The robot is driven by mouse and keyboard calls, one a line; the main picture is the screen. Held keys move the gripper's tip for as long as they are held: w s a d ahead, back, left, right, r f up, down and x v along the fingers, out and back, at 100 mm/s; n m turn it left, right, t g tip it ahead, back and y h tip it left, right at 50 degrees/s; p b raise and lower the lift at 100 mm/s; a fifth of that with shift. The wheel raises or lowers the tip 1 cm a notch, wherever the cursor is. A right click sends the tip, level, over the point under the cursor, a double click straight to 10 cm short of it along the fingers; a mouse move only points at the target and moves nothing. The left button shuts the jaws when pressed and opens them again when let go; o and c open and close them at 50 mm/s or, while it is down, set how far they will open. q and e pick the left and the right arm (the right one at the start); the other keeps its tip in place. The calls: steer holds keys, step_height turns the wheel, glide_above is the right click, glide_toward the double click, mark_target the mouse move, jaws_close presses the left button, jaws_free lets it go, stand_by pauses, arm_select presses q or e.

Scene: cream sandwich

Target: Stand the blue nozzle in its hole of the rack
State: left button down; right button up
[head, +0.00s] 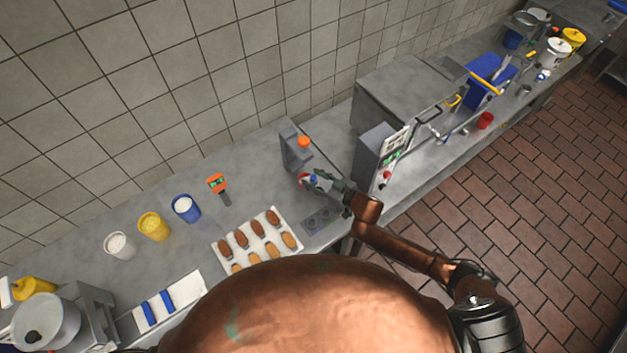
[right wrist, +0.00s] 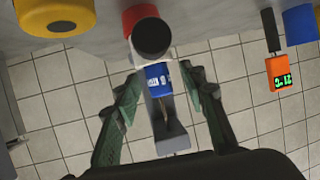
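A small blue piece (right wrist: 158,78) with pale marks and a thin metal tip, which looks like the blue nozzle, shows between my right fingers in the right wrist view. In the head view it is a tiny blue spot (head: 313,178). My right gripper (head: 318,183) is over the counter. In the right wrist view (right wrist: 162,85) its fingers are apart, with gaps visible on both sides of the blue piece. A red and black round piece (right wrist: 147,30) is in line with it. A dark plate with round marks (head: 322,220), possibly the rack, lies nearby. My left gripper is not in view.
A grey stand (head: 294,152) with an orange cap (head: 303,141) is close behind the right gripper. An orange thermometer (head: 217,183), a blue tub (head: 187,209) and a white tray (head: 226,248) of pastries are to the left. A grey machine (head: 372,158) is to the right.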

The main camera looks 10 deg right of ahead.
steer(key=shift+w+a+f, duration=0.1)
jaws_close()
stand_by(0.4)
